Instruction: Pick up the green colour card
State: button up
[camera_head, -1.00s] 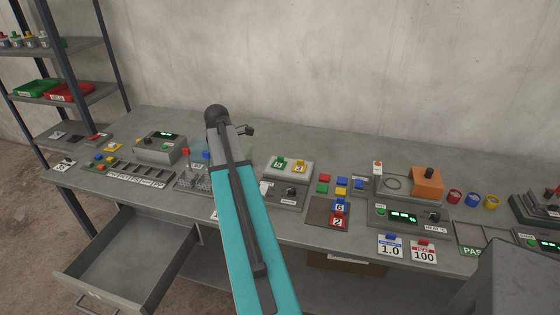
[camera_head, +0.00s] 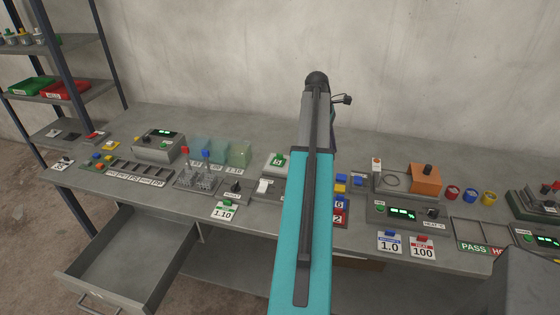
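I cannot tell for certain which item is the green colour card. A white card with a green top tab, reading 1.10 (camera_head: 224,212), lies at the bench's front edge. A green-tabbed card reading 5 (camera_head: 278,161) stands on a light device left of my arm. Small coloured pieces, including a blue one (camera_head: 342,178) and a yellow one (camera_head: 340,188), lie right of my arm; the arm hides their left neighbours. My teal and grey arm reaches over the bench centre. My gripper is hidden behind the arm's far end, so its fingers do not show.
The grey bench (camera_head: 390,165) is crowded with devices. Greenish clear panels (camera_head: 238,153) stand left of the arm. An orange block (camera_head: 425,178) and several coloured cups (camera_head: 472,195) are at right. An open drawer (camera_head: 135,258) juts out at front left. The wall is behind.

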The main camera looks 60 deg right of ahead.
aim_at(279, 161)
jog(key=i, duration=1)
